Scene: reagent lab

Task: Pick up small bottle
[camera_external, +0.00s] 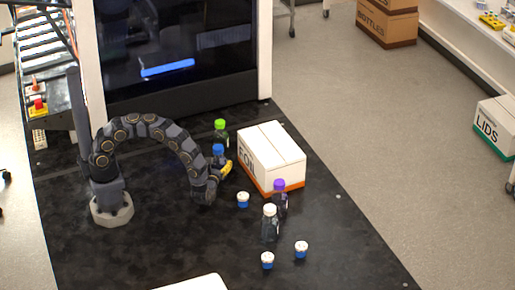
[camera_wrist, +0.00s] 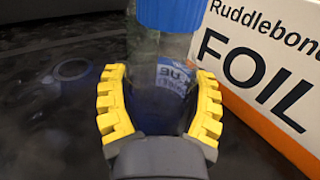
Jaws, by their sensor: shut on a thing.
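A clear bottle with a blue cap (camera_external: 218,150) stands upright on the black table, left of the foil box. In the wrist view the same bottle (camera_wrist: 160,75) is between the yellow fingers, its blue cap cut off by the top edge. My gripper (camera_external: 224,169) is shut on the bottle's body; in the wrist view its fingers (camera_wrist: 160,108) touch both sides. The bottle's base is hidden in the external view, so I cannot tell if it is lifted.
A white and orange foil box (camera_external: 272,155) stands close right of the held bottle. A green-capped bottle (camera_external: 220,130) is just behind it. Purple-capped (camera_external: 280,197) and white-capped (camera_external: 270,222) bottles stand to the front right. The table's left front (camera_external: 130,255) is clear.

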